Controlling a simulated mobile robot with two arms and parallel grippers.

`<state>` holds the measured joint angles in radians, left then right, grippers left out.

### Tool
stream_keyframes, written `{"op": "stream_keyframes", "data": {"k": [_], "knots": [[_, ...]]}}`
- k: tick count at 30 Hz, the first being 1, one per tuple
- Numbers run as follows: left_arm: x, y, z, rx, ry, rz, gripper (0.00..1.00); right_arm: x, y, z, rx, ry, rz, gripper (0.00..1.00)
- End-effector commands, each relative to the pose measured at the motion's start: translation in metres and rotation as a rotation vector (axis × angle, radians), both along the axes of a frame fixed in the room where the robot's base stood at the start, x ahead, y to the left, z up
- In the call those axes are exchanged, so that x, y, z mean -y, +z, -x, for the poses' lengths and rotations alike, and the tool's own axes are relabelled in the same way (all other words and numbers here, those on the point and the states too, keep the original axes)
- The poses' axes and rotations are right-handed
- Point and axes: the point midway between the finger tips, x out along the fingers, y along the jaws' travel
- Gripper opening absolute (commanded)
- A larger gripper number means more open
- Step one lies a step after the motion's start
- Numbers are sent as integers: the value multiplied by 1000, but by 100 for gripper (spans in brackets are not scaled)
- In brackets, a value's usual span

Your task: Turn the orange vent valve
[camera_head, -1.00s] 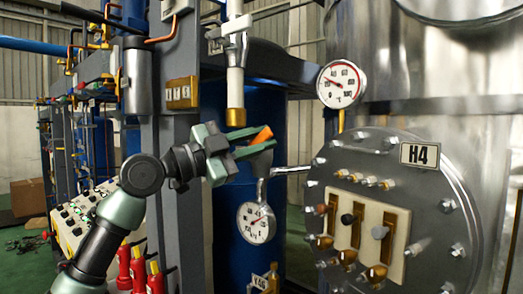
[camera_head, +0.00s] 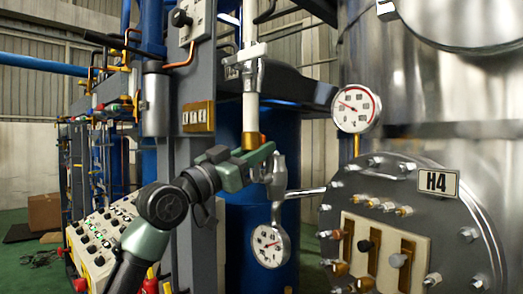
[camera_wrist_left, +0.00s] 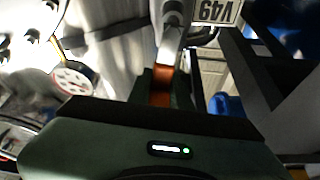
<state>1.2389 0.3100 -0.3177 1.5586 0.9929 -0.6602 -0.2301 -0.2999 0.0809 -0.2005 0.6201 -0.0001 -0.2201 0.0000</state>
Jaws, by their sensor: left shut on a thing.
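The orange vent valve handle (camera_wrist_left: 162,84) shows in the left wrist view between my two dark fingers, below a grey metal stem. My left gripper (camera_head: 266,163) is in the middle of the head view, just under the vertical white pipe with the brass-coloured end (camera_head: 250,139). It is shut on the orange handle, with a finger on each side of it in the wrist view (camera_wrist_left: 162,92). In the head view the gripper mostly hides the handle. My right gripper is not in view.
A small pressure gauge (camera_head: 270,246) hangs just below the gripper, and a larger one (camera_head: 356,108) is to the right. The round H4 flange (camera_head: 450,225) with bolts and levers fills the lower right. A control panel (camera_head: 100,240) is at lower left. A V49 tag (camera_wrist_left: 229,12) shows in the wrist view.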

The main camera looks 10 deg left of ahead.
Motion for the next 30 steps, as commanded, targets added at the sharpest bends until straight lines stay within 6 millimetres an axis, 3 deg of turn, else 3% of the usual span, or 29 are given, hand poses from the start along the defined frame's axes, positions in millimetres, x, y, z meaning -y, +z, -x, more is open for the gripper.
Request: {"op": "stream_keyframes", "data": {"k": [1,19,20,22,30], "knots": [[-3,7,1,4,3,18,0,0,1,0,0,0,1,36],[-6,9,0,-15,5,51,0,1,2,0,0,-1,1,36],[-6,9,1,-15,5,51,23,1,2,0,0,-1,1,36],[-6,9,0,-15,4,50,42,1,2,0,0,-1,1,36],[-4,5,-1,-23,2,46,42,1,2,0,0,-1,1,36]]}}
